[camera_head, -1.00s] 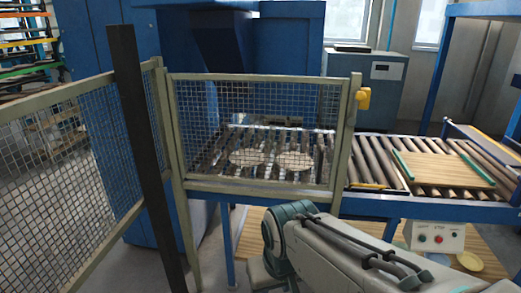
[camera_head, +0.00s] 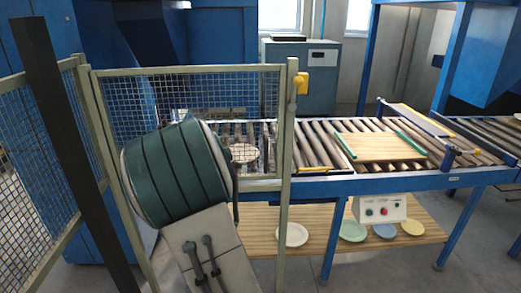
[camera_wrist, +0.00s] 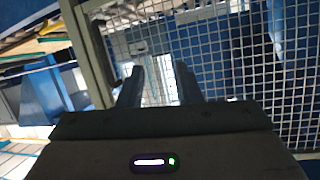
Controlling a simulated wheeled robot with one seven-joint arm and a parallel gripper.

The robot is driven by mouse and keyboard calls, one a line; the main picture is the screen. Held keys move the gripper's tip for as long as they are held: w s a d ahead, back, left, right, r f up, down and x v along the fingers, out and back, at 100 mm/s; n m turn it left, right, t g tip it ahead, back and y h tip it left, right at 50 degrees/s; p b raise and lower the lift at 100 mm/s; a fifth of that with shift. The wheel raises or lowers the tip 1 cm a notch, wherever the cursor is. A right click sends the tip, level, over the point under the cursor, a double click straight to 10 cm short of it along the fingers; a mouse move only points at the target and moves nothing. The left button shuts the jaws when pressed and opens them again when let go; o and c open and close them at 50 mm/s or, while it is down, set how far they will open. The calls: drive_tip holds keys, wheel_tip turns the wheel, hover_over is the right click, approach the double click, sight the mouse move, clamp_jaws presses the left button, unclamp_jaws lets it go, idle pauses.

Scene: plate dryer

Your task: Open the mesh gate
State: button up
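The mesh gate (camera_head: 190,68) is a beige-framed wire panel standing upright in front of the roller conveyor, between two posts. It looks closed. A yellow fitting (camera_head: 302,83) sits at the top of its right post (camera_head: 285,150). My arm covers the lower left part of the gate in the head view, and my gripper is hidden there. In the wrist view my gripper (camera_wrist: 158,75) has its two fingers apart with nothing seen between them. Wire mesh (camera_wrist: 220,45) fills the picture beyond and to the right of the fingers, with a beige post (camera_wrist: 88,48) at the left. Contact cannot be told.
A second mesh panel (camera_head: 40,180) and a dark post (camera_head: 62,140) stand at the left. The conveyor's blue rail (camera_head: 400,181) runs right, bearing a wooden board (camera_head: 380,147). Below are a control box (camera_head: 379,208) and several plates on a wooden shelf (camera_head: 265,217).

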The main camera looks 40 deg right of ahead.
sight(266, 149)
drive_tip(key=w+d+m+g+h, duration=0.1)
drive_tip(key=d+h, duration=0.1)
drive_tip(key=d, duration=0.5)
drive_tip(key=w+d+m+g+h+p, duration=0.1)
drive_tip(key=d+h, duration=0.1)
drive_tip(key=d, duration=0.4)
drive_tip(key=w+d+m+g+h, duration=0.1)
drive_tip(key=w+d+h, duration=0.1)
drive_tip(key=d, duration=0.5)
drive_tip(key=shift+d+h, duration=0.3)
drive_tip(key=shift+h, duration=0.2)
drive_tip(key=shift+s, duration=0.1)
clamp_jaws()
